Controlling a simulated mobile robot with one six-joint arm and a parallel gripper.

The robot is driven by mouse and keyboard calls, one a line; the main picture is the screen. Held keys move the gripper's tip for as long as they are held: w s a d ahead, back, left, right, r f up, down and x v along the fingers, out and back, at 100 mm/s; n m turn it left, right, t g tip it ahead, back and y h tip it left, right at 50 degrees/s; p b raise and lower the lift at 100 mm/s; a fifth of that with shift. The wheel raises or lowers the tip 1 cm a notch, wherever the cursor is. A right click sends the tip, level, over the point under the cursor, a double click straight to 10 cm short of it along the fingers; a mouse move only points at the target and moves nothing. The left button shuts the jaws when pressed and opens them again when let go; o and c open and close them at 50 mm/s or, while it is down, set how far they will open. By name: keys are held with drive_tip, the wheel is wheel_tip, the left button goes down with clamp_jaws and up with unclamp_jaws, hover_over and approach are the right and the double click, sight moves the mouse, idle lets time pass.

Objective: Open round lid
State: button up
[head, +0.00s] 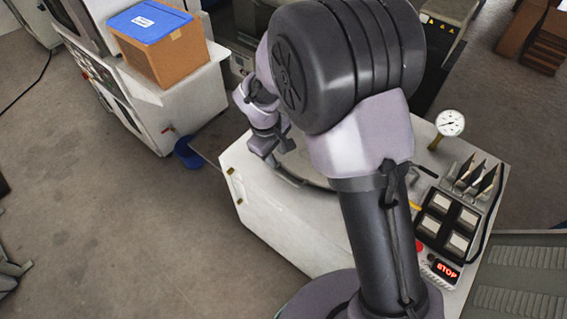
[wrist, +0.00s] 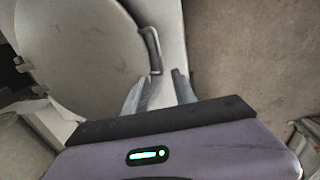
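The round lid (wrist: 82,58) is a large grey disc at the left of the wrist view. It appears closed and flat on the machine top. A dark curved handle (wrist: 150,45) sits at its right edge. My gripper (wrist: 160,78) is open, one finger on each side of the handle's near end, with gaps visible and no grip on it. In the head view my gripper (head: 268,147) is low over the far left part of the white machine (head: 262,205). My arm hides most of the lid there; only part of its dark rim (head: 312,184) shows.
On the machine's right are a pressure gauge (head: 450,123), a switch panel (head: 447,222) and a red lit display (head: 446,269). A cardboard box with a blue lid (head: 165,50) stands on another machine. A blue bucket (head: 188,152) is on the floor. The left floor is mostly clear.

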sight(282, 174)
drive_tip(key=f+b, duration=0.1)
drive_tip(key=f, duration=0.3)
drive_tip(key=w+d+f+b, duration=0.1)
drive_tip(key=f, duration=0.3)
drive_tip(key=f+b, duration=0.2)
drive_tip(key=f, duration=0.2)
drive_tip(key=shift+w+d, duration=0.2)
drive_tip(key=shift+w, duration=0.2)
clamp_jaws()
drive_tip(key=shift+r, duration=0.1)
idle(0.4)
